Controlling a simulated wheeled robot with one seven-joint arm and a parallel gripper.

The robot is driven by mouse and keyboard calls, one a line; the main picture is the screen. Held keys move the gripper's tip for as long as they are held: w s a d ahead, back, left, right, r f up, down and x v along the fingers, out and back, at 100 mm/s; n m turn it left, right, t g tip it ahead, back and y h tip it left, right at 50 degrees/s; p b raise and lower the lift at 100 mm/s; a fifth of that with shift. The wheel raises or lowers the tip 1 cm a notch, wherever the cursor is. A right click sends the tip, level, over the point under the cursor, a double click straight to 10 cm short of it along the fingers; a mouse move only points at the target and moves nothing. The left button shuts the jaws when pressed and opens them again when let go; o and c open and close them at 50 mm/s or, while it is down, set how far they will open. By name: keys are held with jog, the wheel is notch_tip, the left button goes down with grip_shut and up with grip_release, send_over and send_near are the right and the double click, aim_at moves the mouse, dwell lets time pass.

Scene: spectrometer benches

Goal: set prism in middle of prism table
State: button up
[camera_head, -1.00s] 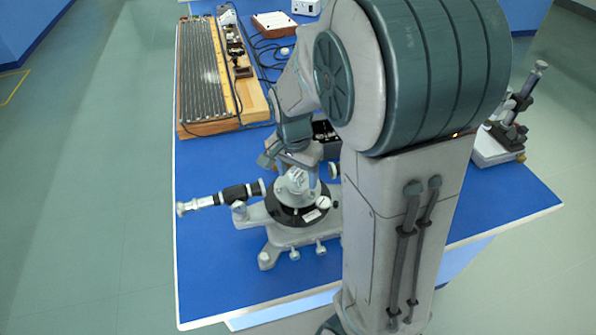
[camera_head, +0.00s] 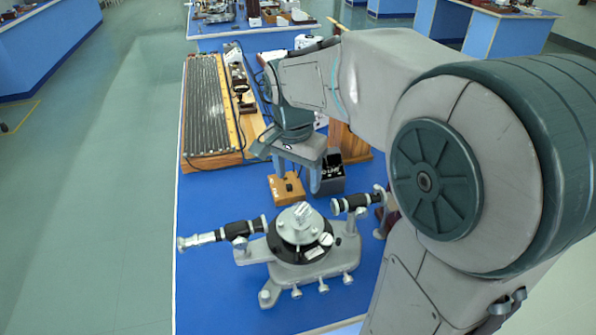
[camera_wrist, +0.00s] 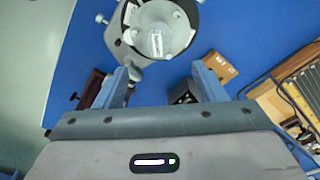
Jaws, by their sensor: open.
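The prism (camera_head: 302,210) is a small clear block standing on the round grey prism table (camera_head: 290,238) of the spectrometer (camera_head: 315,262). In the wrist view the prism (camera_wrist: 156,43) stands on the disc (camera_wrist: 175,22), apparently off its middle toward my gripper's side. My gripper (camera_head: 295,172) is behind and above the spectrometer in the head view. Its jaws (camera_wrist: 161,72) are apart with nothing between them, and the prism is beyond the fingertips. No contact shows between gripper and prism.
Telescope tubes stick out left (camera_head: 222,234) and right (camera_head: 358,200) of the prism table. A wooden block (camera_head: 287,189) and a dark box (camera_head: 332,180) stand behind. A long ribbed board (camera_head: 210,110) lies at the back left. Blue bench top is clear at front left.

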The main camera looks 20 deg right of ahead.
jog(key=s+f+n+t, duration=0.2)
jog(key=s+f+n, duration=0.1)
jog(key=s+n, duration=0.6)
jog(key=s, duration=0.4)
jog(key=shift+s+d+n+y, duration=0.3)
jog(key=shift+s+d+y, duration=0.1)
dwell(1.5)
